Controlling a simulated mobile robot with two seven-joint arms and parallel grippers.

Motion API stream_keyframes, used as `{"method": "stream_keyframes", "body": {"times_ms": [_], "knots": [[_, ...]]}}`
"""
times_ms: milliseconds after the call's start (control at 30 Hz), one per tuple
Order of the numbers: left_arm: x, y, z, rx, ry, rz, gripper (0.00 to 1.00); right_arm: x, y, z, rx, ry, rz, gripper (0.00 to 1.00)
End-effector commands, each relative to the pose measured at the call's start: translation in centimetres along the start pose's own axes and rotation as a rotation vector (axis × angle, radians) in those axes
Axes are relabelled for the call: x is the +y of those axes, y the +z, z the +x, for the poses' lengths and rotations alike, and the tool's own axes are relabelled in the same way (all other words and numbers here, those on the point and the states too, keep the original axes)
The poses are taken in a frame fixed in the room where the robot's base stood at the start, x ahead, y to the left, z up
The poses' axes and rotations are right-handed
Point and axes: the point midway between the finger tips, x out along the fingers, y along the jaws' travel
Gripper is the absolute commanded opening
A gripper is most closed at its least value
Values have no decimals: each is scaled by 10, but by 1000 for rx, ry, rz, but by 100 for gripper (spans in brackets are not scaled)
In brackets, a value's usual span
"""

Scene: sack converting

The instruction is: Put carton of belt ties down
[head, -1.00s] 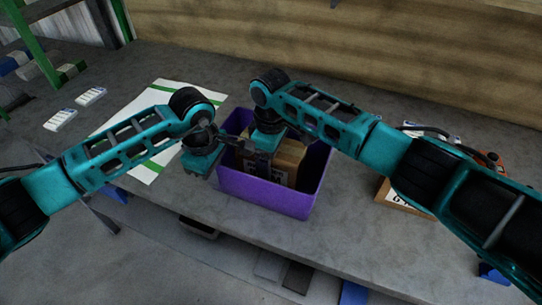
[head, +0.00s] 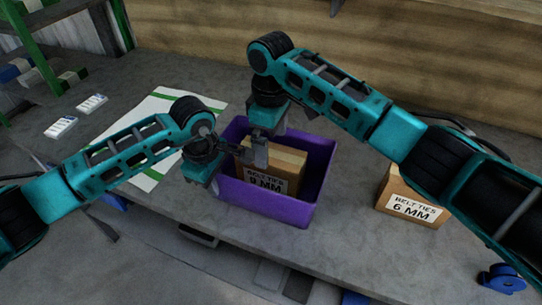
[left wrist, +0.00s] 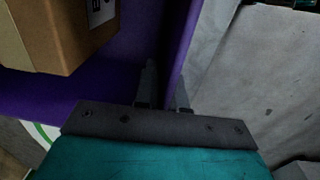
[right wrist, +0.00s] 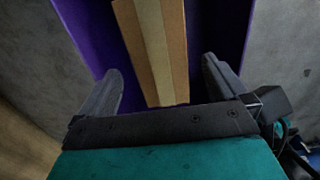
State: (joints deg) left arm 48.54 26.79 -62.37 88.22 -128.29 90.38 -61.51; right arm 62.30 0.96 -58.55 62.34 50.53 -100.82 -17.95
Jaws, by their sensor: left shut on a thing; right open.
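My right gripper (head: 259,150) is open just above the carton. In the right wrist view, the carton's taped top (right wrist: 155,45) lies between and beyond the spread fingers (right wrist: 163,85), with nothing gripped. My left gripper (head: 230,150) is at the bin's left side. In the left wrist view, its fingers (left wrist: 165,92) straddle the purple bin wall (left wrist: 178,45) and are shut on it, with the carton (left wrist: 60,30) beside them.
A second carton labelled "6 MM" (head: 409,201) stands to the right of the bin on the grey bench. A white sheet with green bands (head: 150,115) lies to the left, with small white packs (head: 60,127) beyond it. A blue round object (head: 503,279) is at lower right.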

Motion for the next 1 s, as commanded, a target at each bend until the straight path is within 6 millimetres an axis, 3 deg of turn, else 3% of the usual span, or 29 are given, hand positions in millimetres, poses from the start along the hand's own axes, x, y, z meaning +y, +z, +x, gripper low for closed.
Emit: {"method": "stream_keyframes", "body": {"times_ms": [100,233,667,700,1000], "knots": [[1,0,-1,0,2,0,0,0,0,-21,1,1,0,100],[1,0,-1,0,2,0,0,0,0,-34,1,-1,-1,100],[1,0,-1,0,2,0,0,0,0,-38,0,-1,0,100],[1,0,-1,0,2,0,11,0,0,-38,0,-1,0,100],[0,0,0,0,1,0,39,0,0,-38,0,-1,0,100]]}}
